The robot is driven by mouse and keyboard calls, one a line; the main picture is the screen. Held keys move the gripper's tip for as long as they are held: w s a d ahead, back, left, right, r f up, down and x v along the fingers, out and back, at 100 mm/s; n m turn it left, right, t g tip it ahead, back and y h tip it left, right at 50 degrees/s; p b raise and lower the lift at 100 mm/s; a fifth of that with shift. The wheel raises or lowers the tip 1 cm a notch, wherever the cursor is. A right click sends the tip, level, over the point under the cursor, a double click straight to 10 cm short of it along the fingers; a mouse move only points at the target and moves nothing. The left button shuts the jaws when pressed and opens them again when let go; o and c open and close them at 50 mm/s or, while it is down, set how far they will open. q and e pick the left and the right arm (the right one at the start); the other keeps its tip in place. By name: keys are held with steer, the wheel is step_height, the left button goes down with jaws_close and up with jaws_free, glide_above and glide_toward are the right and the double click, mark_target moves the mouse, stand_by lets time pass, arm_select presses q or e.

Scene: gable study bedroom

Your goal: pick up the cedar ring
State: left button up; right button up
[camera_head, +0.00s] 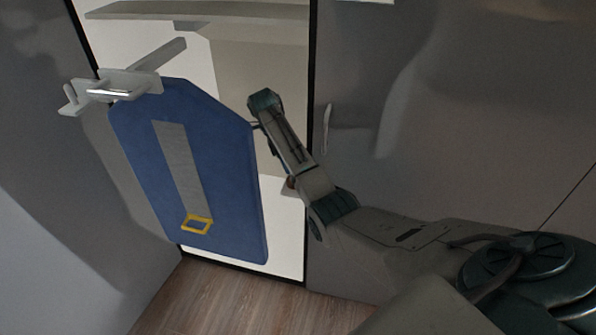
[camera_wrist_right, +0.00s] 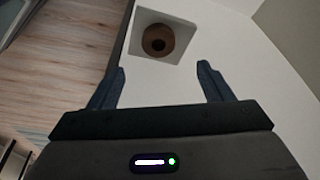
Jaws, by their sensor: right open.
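The cedar ring (camera_wrist_right: 161,30) is a brown ring with a dark hole, in the upper middle of the right wrist view. It lies inside a pale square recess (camera_wrist_right: 137,52). My right gripper (camera_wrist_right: 161,69) is open and empty, with its two dark fingers apart. The ring appears between and beyond the fingertips, touching neither. My left gripper does not show.
A blue board (camera_head: 223,150) with a grey strip hangs from a pale wall bracket (camera_head: 122,83), left of my right arm. Grey panels (camera_head: 440,120) stand at the right. Wooden floor (camera_head: 225,303) shows below. In the wrist view a white surface (camera_wrist_right: 225,45) surrounds the recess's right side.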

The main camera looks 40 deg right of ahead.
steer(key=x, duration=0.9)
steer(key=shift+a+f, duration=0.1)
steer(key=shift+f, duration=0.1)
steer(key=shift+c, duration=0.2)
steer(key=c, duration=1)
